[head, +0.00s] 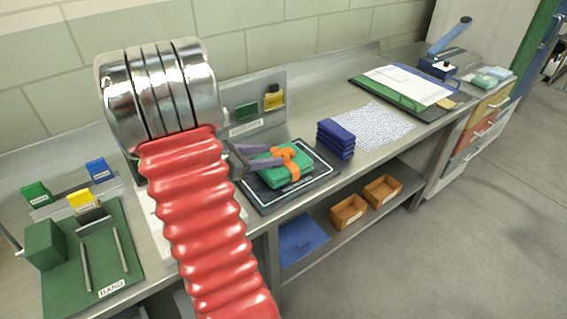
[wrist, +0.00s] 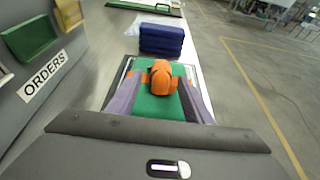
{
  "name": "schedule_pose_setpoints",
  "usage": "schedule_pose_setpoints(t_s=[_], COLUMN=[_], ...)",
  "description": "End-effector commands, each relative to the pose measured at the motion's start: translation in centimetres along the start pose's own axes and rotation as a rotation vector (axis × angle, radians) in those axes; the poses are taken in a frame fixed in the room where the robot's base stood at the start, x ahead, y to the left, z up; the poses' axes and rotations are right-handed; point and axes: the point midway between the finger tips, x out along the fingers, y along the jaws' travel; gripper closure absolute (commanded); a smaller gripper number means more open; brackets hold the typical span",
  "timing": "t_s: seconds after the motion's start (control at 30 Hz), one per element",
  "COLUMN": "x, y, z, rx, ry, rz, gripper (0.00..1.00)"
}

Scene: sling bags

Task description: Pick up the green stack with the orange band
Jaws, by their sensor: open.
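The green stack with the orange band (head: 277,175) lies on a black mat with a white outline (head: 328,172) on the metal bench. The band crosses it and ends in an orange knot on top; the stack also shows in the wrist view (wrist: 153,106). My gripper (head: 272,157) is open. Its two purple-grey fingers reach over the mat at the stack's left end in the head view. In the wrist view my gripper (wrist: 158,100) has one finger along each side of the stack. I cannot tell whether they touch it.
A dark blue stack (head: 336,139) stands just beyond the mat, beside a white patterned sheet (head: 372,128). An upright panel marked ORDERS (wrist: 44,77) stands close on the left in the wrist view. A green BAND board (head: 110,250) lies at lower left.

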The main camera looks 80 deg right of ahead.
Motion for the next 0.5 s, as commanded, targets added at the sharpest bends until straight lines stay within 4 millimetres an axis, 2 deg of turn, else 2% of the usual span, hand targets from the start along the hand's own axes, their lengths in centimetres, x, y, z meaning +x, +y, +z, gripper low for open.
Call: schedule_pose_setpoints(t_s=[0.1, 0.5], x=[0.64, 1.05], y=[-0.01, -0.05], z=[-0.03, 0.04], rx=[-0.001, 0.000], ry=[0.000, 0.001], rz=[0.000, 0.000], gripper=[0.54, 0.54])
